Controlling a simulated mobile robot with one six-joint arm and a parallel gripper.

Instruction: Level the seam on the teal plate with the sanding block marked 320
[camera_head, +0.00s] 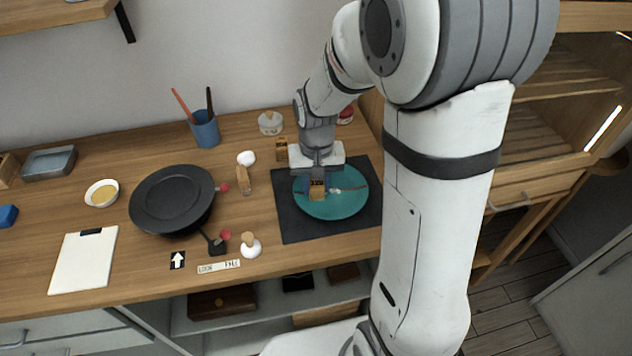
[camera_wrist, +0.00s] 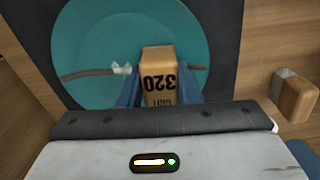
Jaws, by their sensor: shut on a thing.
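The teal plate (camera_head: 345,206) lies on a dark mat (camera_head: 290,226) at the right of the bench. In the wrist view the plate (camera_wrist: 100,40) shows a dark seam (camera_wrist: 88,73) running across it, with a small whitish lump (camera_wrist: 122,68) on it. My gripper (camera_head: 317,186) is over the plate, shut on the sanding block (camera_head: 317,193). In the wrist view the block (camera_wrist: 160,80) is tan and reads 320, upside down, between my two blue fingers. It covers part of the seam. I cannot tell whether it touches the plate.
Another block (camera_wrist: 295,95) stands off the mat, beside the plate. A black plate (camera_head: 172,195) on a stand is left of the mat, with a white knob (camera_head: 250,245) near the front. A blue cup with brushes (camera_head: 205,130) and a lidded jar (camera_head: 270,123) stand behind.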

